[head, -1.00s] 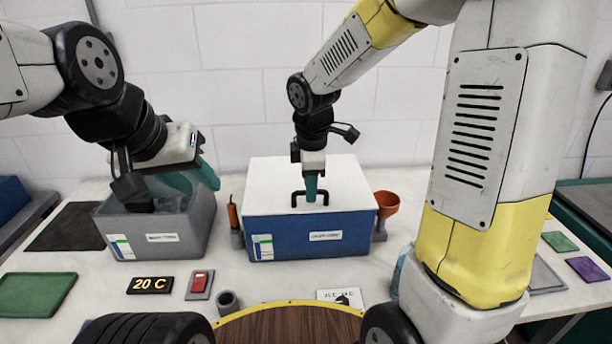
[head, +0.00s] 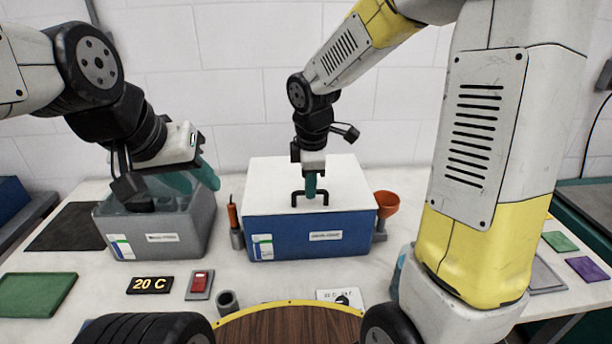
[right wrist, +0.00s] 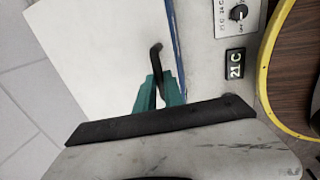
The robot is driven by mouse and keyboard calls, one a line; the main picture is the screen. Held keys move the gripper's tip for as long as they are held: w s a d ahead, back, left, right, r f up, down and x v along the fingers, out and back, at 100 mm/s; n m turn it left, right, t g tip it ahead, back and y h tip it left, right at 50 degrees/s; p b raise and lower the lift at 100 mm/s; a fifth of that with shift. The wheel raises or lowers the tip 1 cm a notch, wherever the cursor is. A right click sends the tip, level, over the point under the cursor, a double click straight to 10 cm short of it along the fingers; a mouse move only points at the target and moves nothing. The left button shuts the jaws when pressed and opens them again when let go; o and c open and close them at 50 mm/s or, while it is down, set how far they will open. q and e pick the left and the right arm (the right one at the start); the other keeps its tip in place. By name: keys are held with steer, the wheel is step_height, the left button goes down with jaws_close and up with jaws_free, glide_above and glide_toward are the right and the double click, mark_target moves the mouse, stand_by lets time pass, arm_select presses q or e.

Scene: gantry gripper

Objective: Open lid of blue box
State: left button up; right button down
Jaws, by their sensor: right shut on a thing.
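The blue box (head: 340,236) stands at the middle of the table with its white lid (head: 268,182) closed on top. A black handle (head: 328,199) sits near the lid's front edge. My right gripper (head: 311,190) points down and is shut on the handle; in the right wrist view the teal fingers (right wrist: 159,92) are on either side of the black handle (right wrist: 155,58). My left gripper (head: 195,180) is over the grey box at the left. Its teal fingers show partly, and I cannot tell how far apart they are.
The open grey box (head: 165,240) stands left of the blue box. An orange-handled tool (head: 233,214) is between them, and an orange funnel (head: 387,204) stands on the right.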

stand_by(0.8)
steer(key=w+r+g, duration=0.2)
steer(key=w+r, duration=0.7)
steer(key=r, duration=0.4)
steer(key=shift+r+g, duration=0.4)
steer(key=shift+d, duration=0.1)
steer(key=c, duration=1.5)
jaws_free()
steer(key=shift+w, duration=0.15)
steer(key=shift+o, duration=0.2)
steer(key=shift+r, duration=0.15)
step_height(320, 180, up, 8)
steer(key=shift+f, duration=0.2)
